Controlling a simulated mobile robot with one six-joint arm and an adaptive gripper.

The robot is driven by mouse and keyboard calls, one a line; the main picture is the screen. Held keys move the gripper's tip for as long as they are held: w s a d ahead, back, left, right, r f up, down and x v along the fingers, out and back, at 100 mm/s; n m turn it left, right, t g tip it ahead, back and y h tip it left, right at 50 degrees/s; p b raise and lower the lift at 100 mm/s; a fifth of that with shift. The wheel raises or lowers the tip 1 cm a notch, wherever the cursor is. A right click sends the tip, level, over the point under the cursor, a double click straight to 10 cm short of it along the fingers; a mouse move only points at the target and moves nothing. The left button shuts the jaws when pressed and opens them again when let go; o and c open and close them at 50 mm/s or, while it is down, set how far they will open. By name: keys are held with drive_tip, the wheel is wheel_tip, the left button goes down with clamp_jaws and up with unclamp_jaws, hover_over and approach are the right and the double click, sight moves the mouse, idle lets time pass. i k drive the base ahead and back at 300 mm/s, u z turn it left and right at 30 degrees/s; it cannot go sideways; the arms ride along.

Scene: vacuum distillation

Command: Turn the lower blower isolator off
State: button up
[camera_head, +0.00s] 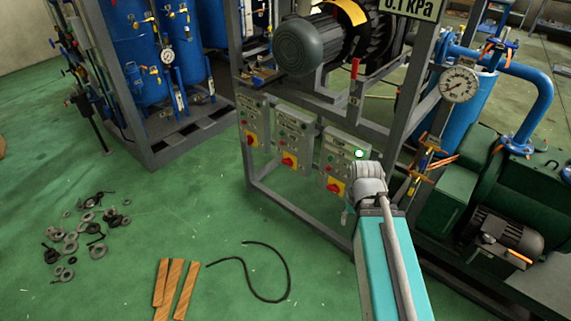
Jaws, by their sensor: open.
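Three grey control boxes hang in a row on the metal frame, each with a red-and-yellow rotary isolator. There is a left isolator (250,139), a middle isolator (289,160) and a right isolator (335,186). The labels are too small to read, so I cannot tell which one is the lower blower's. A lamp (359,153) glows greenish white on the right box. My teal arm reaches up from the bottom to just beside the right box, and its grey wrist joint covers that box's right edge. My gripper is hidden behind the arm.
A dark motor (303,46) sits on the frame above the boxes. A pressure gauge (459,84) and a green machine (483,165) stand at the right. Wooden strips (175,288), a black cable (287,275) and scattered rings (98,251) lie on the green floor.

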sight(287, 162)
drive_tip(key=z, duration=0.1)
drive_tip(key=i, duration=1)
drive_tip(key=u, duration=0.1)
